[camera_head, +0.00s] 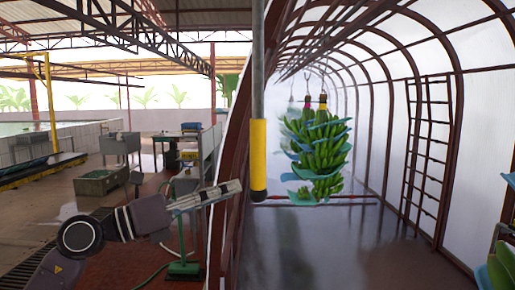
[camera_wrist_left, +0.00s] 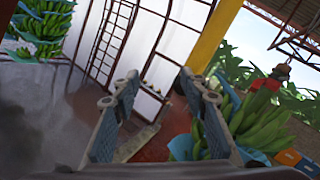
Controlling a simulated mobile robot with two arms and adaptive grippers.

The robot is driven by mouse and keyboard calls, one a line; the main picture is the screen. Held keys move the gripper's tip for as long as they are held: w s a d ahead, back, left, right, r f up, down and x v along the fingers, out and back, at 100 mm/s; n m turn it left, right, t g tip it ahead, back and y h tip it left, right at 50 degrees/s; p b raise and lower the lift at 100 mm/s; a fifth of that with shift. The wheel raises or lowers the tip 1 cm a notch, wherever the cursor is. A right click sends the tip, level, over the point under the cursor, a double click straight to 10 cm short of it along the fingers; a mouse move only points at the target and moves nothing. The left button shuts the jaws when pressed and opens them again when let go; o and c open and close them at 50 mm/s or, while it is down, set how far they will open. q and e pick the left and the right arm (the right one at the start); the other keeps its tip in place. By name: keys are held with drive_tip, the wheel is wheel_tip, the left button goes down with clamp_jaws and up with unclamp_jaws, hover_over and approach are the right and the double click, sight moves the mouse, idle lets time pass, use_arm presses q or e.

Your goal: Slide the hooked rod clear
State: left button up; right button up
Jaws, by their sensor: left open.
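My left gripper (camera_head: 236,187) reaches in from the left in the head view, beside the yellow-banded post. In the left wrist view the left gripper (camera_wrist_left: 158,82) has its two fingers spread apart, with nothing held between them. I cannot make out a hooked rod clearly in either view. A green banana bunch (camera_head: 318,150) with blue sheets hangs right of the post, with dark and red fittings at its top. In the left wrist view a banana bunch (camera_wrist_left: 262,122) is close beyond the right finger. My right gripper is not in view.
A ladder (camera_head: 426,145) leans along the arched wall. The tunnel floor is mostly clear.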

sight(251, 158)
use_arm(q)
drive_tip(key=s+r+m, duration=0.1)
drive_tip(key=r, duration=0.1)
drive_tip(key=s+r+m+y, duration=0.1)
drive_tip(key=s+r+m, duration=0.1)
drive_tip(key=s+d+r+m, duration=0.1)
drive_tip(key=s+r, duration=0.1)
drive_tip(key=r, duration=0.1)
drive_tip(key=shift+s+m+y+p, duration=0.1)
drive_tip(key=shift+m+y+p, duration=0.25)
drive_tip(key=shift+m+y, duration=0.05)
drive_tip(key=shift+r, duration=0.2)
drive_tip(key=shift+d+r+p, duration=0.1)
drive_tip(key=shift+d+p, duration=0.15)
drive_tip(key=shift+p, duration=0.05)
drive_tip(key=p+x, duration=0.2)
drive_tip(key=x, duration=0.4)
drive_tip(key=shift+d+p, duration=0.15)
drive_tip(key=shift+p, duration=0.2)
drive_tip(key=shift+w+d, duration=0.3)
drive_tip(key=shift+w, duration=0.1)
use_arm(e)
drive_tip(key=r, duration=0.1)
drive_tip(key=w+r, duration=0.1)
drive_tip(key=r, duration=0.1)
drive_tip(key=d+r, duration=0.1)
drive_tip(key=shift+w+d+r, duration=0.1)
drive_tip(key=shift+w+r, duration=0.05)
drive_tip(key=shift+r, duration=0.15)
